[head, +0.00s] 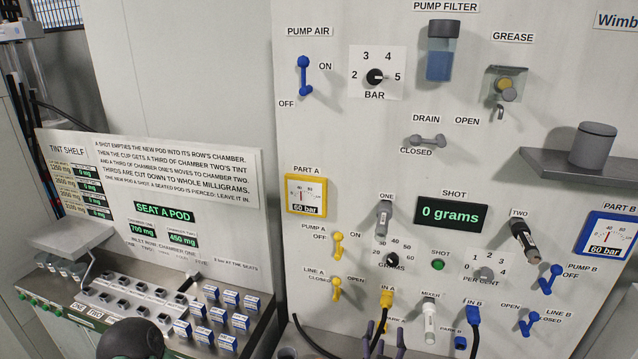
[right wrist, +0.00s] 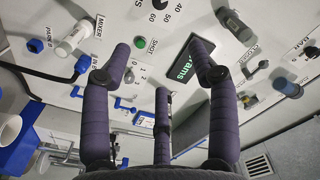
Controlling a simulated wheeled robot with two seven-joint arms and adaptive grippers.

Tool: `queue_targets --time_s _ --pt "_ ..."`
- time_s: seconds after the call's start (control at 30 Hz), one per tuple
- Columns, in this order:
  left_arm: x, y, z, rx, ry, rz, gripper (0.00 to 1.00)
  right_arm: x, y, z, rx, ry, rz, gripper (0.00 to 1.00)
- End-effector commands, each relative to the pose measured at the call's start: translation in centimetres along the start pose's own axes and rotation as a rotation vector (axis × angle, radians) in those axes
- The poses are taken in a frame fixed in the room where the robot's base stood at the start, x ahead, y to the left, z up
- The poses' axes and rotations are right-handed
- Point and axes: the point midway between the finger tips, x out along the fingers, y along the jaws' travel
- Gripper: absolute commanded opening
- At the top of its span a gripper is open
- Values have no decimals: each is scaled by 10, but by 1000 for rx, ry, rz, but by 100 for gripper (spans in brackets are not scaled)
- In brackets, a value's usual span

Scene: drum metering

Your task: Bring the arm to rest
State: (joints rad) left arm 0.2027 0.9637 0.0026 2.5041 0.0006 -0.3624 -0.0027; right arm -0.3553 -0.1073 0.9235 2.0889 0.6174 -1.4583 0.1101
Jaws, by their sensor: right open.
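My right gripper (head: 382,342) shows at the bottom edge of the head view, low in front of the panel near the mixer and hose fittings. Its purple fingers also show in the right wrist view (right wrist: 166,65), spread apart with nothing held between them. They point toward the panel (head: 345,135), where the green shot button (head: 438,264) and the shot display (head: 451,215), reading 0 grams, sit. Most of my right arm is out of the head view. My left gripper cannot be made out.
Yellow hose IN A (head: 386,300), the mixer (head: 429,325) and blue hose IN B (head: 473,317) stick out close to my right gripper. A grey shelf (head: 575,170) juts out at right. The tint shelf with pods (head: 210,293) stands at left.

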Motion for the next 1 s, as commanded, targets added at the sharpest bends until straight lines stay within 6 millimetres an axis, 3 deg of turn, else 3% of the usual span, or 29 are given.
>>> queue_targets --time_s 0.27,0.57,0.77,1.0 --pt "11 -4 -1 0 2 0 40 7 20 40 -42 -114 14 60" --pt "28 -10 -2 0 1 0 40 9 58 111 -109 -328 42 60" --pt "48 -17 -3 0 1 0 40 -7 112 196 -172 -597 80 60" --pt "74 -26 -4 0 1 0 40 -61 186 298 -228 -983 125 60"
